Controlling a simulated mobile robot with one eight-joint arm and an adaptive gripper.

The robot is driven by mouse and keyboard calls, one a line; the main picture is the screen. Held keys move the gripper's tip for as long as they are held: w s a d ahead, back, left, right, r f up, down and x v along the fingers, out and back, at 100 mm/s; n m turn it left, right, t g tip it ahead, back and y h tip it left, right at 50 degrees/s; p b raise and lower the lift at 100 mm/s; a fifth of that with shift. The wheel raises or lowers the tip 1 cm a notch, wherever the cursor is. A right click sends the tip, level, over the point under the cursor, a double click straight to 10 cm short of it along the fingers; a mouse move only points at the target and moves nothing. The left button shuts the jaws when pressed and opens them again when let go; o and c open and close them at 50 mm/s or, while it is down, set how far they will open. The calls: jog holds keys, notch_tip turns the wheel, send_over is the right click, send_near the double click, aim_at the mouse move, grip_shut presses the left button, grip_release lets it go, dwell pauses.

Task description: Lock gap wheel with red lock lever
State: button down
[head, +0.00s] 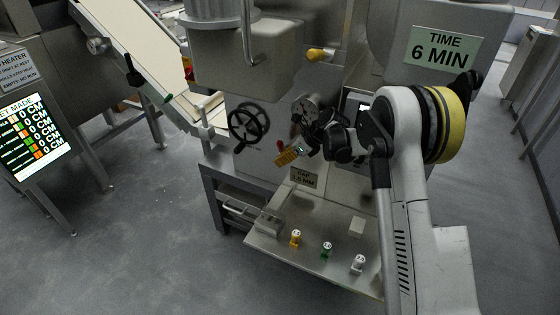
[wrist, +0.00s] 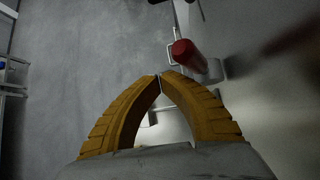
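The black gap wheel (head: 247,123), with spokes and a hub, is on the machine's front face in the head view. The red lock lever (head: 281,145) shows as a small red spot right of the wheel. In the wrist view the red end of the lock lever (wrist: 189,56) lies just beyond and right of the fingertips. My gripper (wrist: 161,77) has yellow ribbed fingers whose tips meet, with nothing seen between them. In the head view my gripper (head: 281,160) is just below the red lever. Whether it touches the lever I cannot tell.
A gap sign (head: 303,178) is below my gripper. A tray shelf (head: 310,262) holds yellow, green and white small pieces. A yellow-ended handle (head: 320,55) and a time sign (head: 444,49) are above. A conveyor (head: 130,45) and a lit screen (head: 35,135) are left.

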notch_tip(320, 180, up, 10)
dwell(0.6)
jog(key=shift+d, duration=0.1)
